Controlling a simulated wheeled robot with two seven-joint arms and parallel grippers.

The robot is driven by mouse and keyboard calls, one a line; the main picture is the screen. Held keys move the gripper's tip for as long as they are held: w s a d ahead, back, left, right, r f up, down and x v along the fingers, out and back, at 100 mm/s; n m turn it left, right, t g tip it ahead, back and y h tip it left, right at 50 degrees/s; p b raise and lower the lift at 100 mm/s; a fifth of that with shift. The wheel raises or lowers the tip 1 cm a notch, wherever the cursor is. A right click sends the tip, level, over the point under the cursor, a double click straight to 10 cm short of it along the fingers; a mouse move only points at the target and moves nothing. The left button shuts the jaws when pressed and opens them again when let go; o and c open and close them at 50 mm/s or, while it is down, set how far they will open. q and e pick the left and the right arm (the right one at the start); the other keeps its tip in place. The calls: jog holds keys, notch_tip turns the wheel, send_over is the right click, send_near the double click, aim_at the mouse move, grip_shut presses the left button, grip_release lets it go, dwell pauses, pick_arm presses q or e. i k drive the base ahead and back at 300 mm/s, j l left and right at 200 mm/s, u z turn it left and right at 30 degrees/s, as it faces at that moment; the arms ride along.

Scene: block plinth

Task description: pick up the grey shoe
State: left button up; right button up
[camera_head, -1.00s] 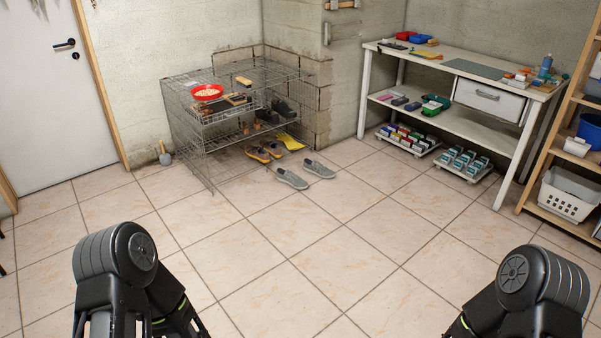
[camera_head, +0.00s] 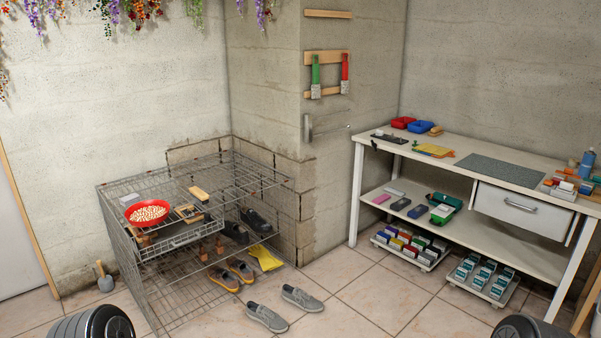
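Two grey shoes with pale soles stand on the tiled floor in front of the wire rack. The left grey shoe (camera_head: 267,317) is nearer to me, and the right grey shoe (camera_head: 302,298) is a little farther back beside it. Only the rounded upper parts of my two arms show at the bottom edge, left and right. Both grippers are out of the picture, and nothing of mine is near the shoes.
The wire rack (camera_head: 180,306) holds a red bowl (camera_head: 147,213), brown-orange shoes (camera_head: 232,275), dark shoes (camera_head: 256,221) and a yellow item (camera_head: 265,257). A white workbench (camera_head: 440,149) stands right, with low trays beneath. Floor (camera_head: 365,305) between is clear.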

aim_at(272, 321)
jog(key=i, duration=2.95)
jog(key=i+z, duration=0.1)
jog(key=z, duration=0.25)
